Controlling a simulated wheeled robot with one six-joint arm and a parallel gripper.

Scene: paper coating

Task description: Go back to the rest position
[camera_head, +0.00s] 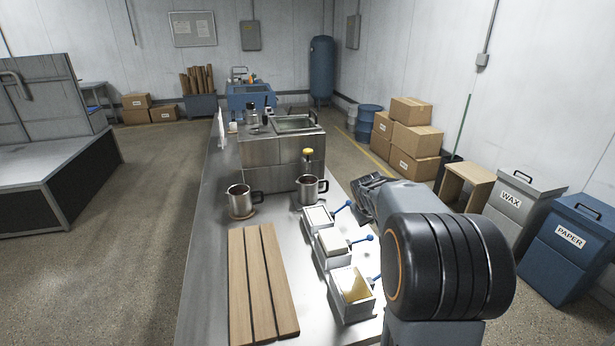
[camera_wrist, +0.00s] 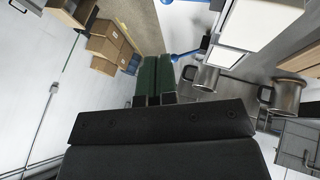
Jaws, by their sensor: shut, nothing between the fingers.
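My gripper (camera_head: 369,188) is at the right edge of the steel table, partly hidden behind my own arm in the head view. In the wrist view the two dark green fingers of my gripper (camera_wrist: 154,78) lie side by side, closed, with nothing between them. In the head view they point away from me, beside a row of white boxes with blue-knobbed handles. The nearest box (camera_head: 352,292) holds something yellowish and shiny. The middle box (camera_head: 331,247) and the far box (camera_head: 318,218) have pale tops.
Two steel mugs (camera_head: 240,201) (camera_head: 308,190) stand beyond a slatted wooden board (camera_head: 258,283) on the steel table (camera_head: 205,270). A steel machine (camera_head: 278,160) stands behind them. Grey WAX bin (camera_head: 518,212) and blue PAPER bin (camera_head: 572,248) stand right. Cartons (camera_head: 412,138) are stacked farther back.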

